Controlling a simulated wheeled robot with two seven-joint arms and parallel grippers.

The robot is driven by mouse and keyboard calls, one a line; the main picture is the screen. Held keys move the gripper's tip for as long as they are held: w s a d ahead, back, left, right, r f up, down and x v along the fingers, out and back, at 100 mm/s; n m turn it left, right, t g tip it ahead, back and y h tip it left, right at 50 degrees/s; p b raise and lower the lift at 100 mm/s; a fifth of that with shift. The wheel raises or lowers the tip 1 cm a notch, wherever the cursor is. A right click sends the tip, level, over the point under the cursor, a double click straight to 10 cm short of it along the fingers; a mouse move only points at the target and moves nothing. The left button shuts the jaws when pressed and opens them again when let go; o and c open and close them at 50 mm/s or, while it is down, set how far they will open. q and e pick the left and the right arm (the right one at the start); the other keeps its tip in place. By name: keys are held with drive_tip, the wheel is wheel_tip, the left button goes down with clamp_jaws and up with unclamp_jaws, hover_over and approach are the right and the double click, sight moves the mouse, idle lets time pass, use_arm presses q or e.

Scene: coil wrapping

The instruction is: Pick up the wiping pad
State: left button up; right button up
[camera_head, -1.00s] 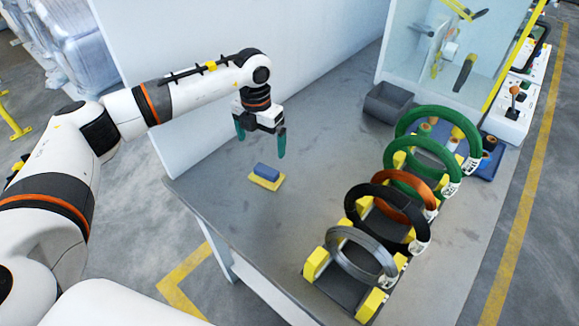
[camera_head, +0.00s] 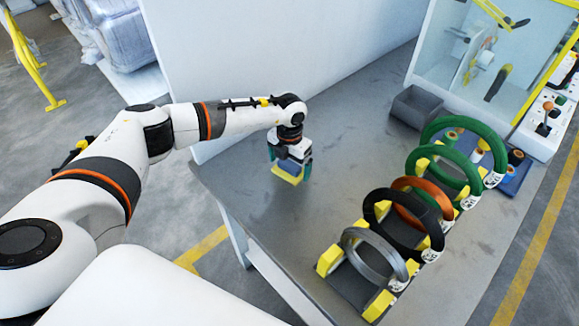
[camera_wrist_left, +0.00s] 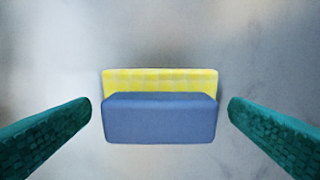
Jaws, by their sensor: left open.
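The wiping pad (camera_head: 287,175) has a blue block on a yellow base and lies on the grey table near its left end. In the left wrist view the pad (camera_wrist_left: 160,118) sits between the two green fingers, with a gap on each side. My left gripper (camera_head: 289,168) points down over the pad and is open, its fingers on either side of it. It hides part of the pad in the head view. In the wrist view the left gripper (camera_wrist_left: 160,115) holds nothing. My right gripper is not in view.
Several coil rings, such as a green one (camera_head: 464,121) and a grey one (camera_head: 375,253), stand in yellow holders on the right. A grey bin (camera_head: 414,108) stands farther back by a glass-sided machine (camera_head: 480,60). A white wall (camera_head: 270,60) backs the table (camera_head: 262,215).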

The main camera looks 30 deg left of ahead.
use_arm(q)
drive_tip(key=shift+f, duration=0.2)
drive_tip(key=c, duration=0.9)
drive_tip(key=shift+r, duration=0.1)
